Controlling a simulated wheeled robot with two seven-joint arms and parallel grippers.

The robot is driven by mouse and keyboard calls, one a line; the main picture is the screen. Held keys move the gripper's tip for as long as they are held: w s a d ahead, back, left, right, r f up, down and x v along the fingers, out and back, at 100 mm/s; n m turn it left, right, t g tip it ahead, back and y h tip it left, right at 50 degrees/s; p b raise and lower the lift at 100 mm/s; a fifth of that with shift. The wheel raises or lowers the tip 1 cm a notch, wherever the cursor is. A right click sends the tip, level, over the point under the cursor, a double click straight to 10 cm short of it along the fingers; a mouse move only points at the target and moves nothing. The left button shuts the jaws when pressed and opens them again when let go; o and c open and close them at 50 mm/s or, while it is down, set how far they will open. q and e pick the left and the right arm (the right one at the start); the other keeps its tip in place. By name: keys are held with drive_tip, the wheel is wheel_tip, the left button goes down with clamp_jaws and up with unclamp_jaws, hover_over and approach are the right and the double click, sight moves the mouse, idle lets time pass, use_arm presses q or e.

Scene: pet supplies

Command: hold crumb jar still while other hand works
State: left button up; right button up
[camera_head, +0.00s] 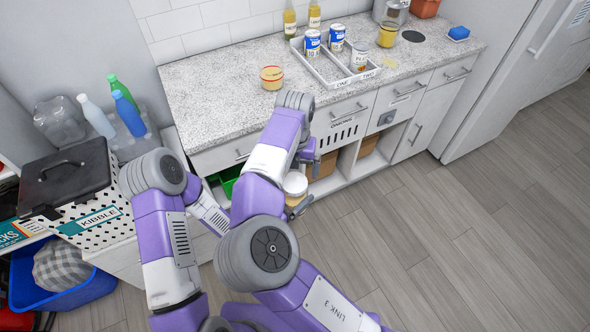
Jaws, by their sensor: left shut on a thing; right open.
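A small white jar (295,184) with a pale lid shows in the head view, held in the air in front of the counter's shelves. My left arm reaches in from the left and passes behind my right arm. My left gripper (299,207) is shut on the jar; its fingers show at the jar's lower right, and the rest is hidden. My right arm bends over the counter's front edge, and its open gripper (311,162) hangs just above the jar, partly hidden by its own wrist. I cannot tell whether it touches the jar.
The speckled counter (215,95) holds a red-and-yellow tin (271,77) and a white divided tray (318,70) with several cans. Bottles and a kibble bin (105,218) stand at left. The floor at right is clear.

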drive_tip(key=shift+c, duration=0.4)
drive_tip(key=n, duration=0.5)
drive_tip(key=shift+r, duration=0.15)
drive_tip(key=n, duration=0.5)
drive_tip(key=shift+r+n, duration=0.2)
drive_tip(key=shift+n, duration=0.2)
drive_tip(key=n, duration=0.5)
drive_tip(key=shift+s+r+n, duration=0.1)
drive_tip(key=shift+r+n, duration=0.1)
drive_tip(key=shift+n, duration=0.2)
drive_tip(key=n, duration=0.5)
drive_tip(key=shift+r+n, duration=0.2)
drive_tip(key=shift+n, duration=0.2)
drive_tip(key=n, duration=0.3)
drive_tip(key=shift+r+n, duration=0.15)
drive_tip(key=shift+n, duration=0.25)
drive_tip(key=n, duration=0.5)
drive_tip(key=shift+r+n, duration=0.2)
drive_tip(key=shift+n, duration=0.2)
drive_tip(key=n, duration=0.5)
drive_tip(key=shift+r+n, duration=0.25)
drive_tip(key=shift+n, duration=0.15)
drive_tip(key=n, duration=0.5)
drive_tip(key=shift+r, duration=0.25)
